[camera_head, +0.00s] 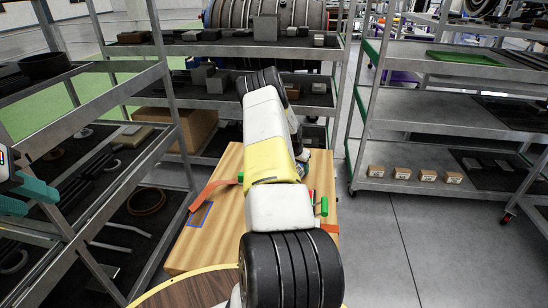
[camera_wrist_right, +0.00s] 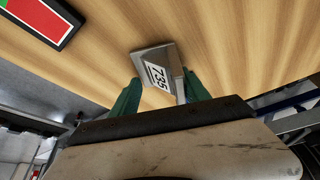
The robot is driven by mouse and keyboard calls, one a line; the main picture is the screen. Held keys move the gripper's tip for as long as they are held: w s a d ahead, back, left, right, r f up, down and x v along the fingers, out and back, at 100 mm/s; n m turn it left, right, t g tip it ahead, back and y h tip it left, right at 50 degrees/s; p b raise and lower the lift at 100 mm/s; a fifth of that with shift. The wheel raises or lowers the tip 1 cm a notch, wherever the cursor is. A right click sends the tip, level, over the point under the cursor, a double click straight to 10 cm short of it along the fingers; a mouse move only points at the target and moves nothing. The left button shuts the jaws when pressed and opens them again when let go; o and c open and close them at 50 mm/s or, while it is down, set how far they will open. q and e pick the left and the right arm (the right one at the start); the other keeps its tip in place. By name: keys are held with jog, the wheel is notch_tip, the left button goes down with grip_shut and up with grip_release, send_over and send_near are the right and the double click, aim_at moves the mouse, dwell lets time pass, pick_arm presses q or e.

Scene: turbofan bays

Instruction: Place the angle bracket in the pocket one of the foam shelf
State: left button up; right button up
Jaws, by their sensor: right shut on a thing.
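In the head view my right arm hides this gripper and the bracket. My left gripper (camera_head: 23,194) is at the left edge of the head view, teal fingers apart and nothing seen between them. Dark foam sheets line several shelves, such as the foam on the left rack (camera_head: 115,165). I cannot tell which holds pocket one.
A red and green panel (camera_wrist_right: 40,18) shows in the wrist view. Metal racks stand left, behind and right (camera_head: 420,160). The floor at lower right is clear.

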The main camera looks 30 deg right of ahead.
jog(key=shift+f, duration=0.25)
jog(key=o, duration=1.6)
jog(key=shift+c, duration=0.2)
